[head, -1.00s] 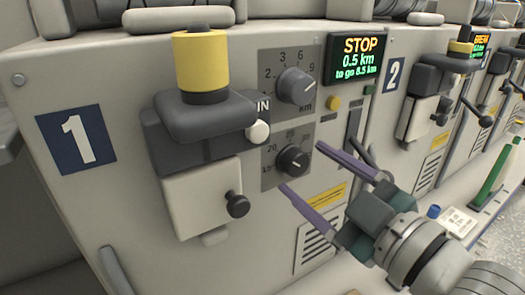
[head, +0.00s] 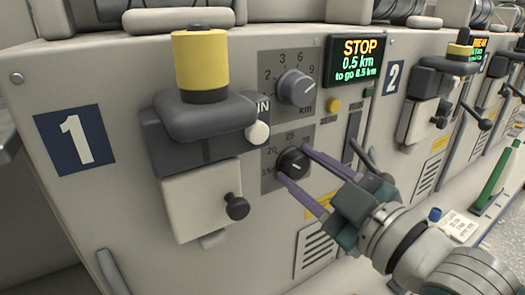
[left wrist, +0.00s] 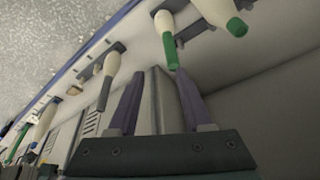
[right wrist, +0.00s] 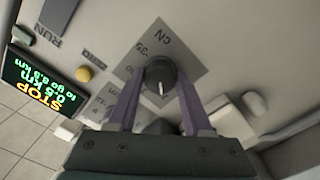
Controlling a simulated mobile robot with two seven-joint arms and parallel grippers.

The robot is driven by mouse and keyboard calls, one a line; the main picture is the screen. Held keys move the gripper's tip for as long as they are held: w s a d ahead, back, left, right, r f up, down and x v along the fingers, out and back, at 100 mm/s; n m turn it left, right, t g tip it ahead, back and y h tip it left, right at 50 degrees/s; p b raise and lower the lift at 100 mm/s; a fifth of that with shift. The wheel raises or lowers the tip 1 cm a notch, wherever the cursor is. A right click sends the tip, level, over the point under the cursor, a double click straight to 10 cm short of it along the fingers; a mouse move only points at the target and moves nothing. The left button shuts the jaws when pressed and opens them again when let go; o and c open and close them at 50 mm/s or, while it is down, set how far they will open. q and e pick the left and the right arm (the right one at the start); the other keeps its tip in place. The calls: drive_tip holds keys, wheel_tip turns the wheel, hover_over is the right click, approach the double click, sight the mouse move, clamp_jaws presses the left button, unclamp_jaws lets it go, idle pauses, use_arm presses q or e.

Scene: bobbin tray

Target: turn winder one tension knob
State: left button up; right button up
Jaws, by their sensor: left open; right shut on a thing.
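The tension knob (head: 293,162) is the lower dark knob on winder one, on a grey scale plate marked 20, 25 and similar. In the head view my right gripper (head: 291,164) has its purple fingers on both sides of this knob and is shut on it. The right wrist view also shows the knob (right wrist: 160,76) between the fingertips, its white pointer line visible. My left gripper (left wrist: 155,80) shows only in the left wrist view, open, with nothing between its fingers.
Above it is the km knob (head: 296,87), with a white ball knob (head: 258,133) to the left. A display (head: 354,60) reads STOP, 0.5 km. A yellow-topped spindle (head: 201,62) and a black handle (head: 237,207) stick out at left. Winder two (head: 425,110) stands to the right.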

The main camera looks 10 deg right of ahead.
clamp_jaws()
